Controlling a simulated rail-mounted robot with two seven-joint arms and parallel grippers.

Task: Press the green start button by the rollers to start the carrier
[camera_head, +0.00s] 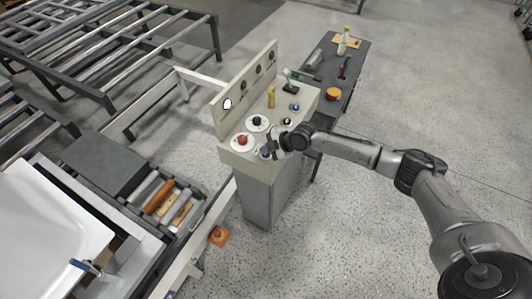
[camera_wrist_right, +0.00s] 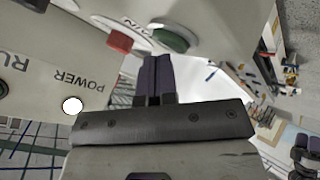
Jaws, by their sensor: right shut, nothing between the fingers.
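The control console (camera_head: 271,185) stands in the middle of the head view, right of the rollers (camera_head: 165,200). My right gripper (camera_head: 274,150) is over the front right of its top, shut and empty. In the right wrist view the shut fingertips (camera_wrist_right: 155,62) point at a round green button (camera_wrist_right: 172,38). They overlap its lower left edge; I cannot tell if they touch it. In the head view I cannot make out the green button near the gripper. My left gripper is not in view.
The console's upright panel (camera_head: 247,92) carries a lit white lamp (camera_head: 227,104). Red (camera_head: 242,140) and black (camera_head: 257,121) knobs stand left of my gripper. A dark side table (camera_head: 340,78) with bottles is behind. A white tub shell (camera_head: 45,225) lies at left.

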